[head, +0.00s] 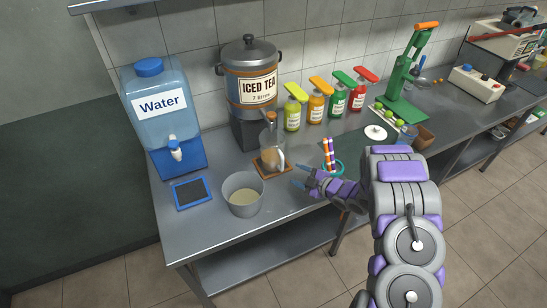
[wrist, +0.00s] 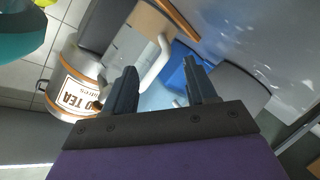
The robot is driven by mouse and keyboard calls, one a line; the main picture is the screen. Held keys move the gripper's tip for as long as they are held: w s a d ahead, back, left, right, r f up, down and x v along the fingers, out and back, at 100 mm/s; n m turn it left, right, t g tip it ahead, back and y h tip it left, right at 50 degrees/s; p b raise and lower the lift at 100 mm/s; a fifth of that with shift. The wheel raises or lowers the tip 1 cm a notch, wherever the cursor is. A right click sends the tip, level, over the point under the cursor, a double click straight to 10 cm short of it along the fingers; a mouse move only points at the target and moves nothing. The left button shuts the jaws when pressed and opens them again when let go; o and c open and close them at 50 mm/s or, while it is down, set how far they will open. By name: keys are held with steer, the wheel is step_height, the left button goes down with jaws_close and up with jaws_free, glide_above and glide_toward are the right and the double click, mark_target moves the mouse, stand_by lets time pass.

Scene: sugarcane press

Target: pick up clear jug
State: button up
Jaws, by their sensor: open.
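The clear jug (head: 271,153) stands upright on a small wooden board (head: 260,169) below the tap of the iced tea dispenser (head: 251,85). It seems to have a tan layer inside, and its pale handle faces my gripper. My gripper (head: 300,176) is open and empty, just right of the jug and apart from it. In the wrist view the jug (wrist: 130,45) and its curved white handle lie beyond my open fingers (wrist: 160,78). The handle shows between the fingertips, with a gap that I cannot judge well.
A grey pot (head: 243,197) stands in front of the jug. A blue water dispenser (head: 163,118) and a dark tablet-like pad (head: 191,193) are at the left. Several sauce bottles (head: 316,107) line the wall. A cup of coloured sticks (head: 331,158) stands close right of my gripper.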

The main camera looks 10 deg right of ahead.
mark_target(275, 155)
steer(key=shift+x, duration=1)
steer(key=x, duration=0.1)
steer(key=b+x, duration=0.1)
steer(key=x, duration=0.2)
steer(key=shift+a+f, duration=0.15)
steer(key=shift+f, duration=0.15)
steer(key=shift+w+a+b, duration=0.3)
steer(key=shift+d, duration=0.1)
jaws_close()
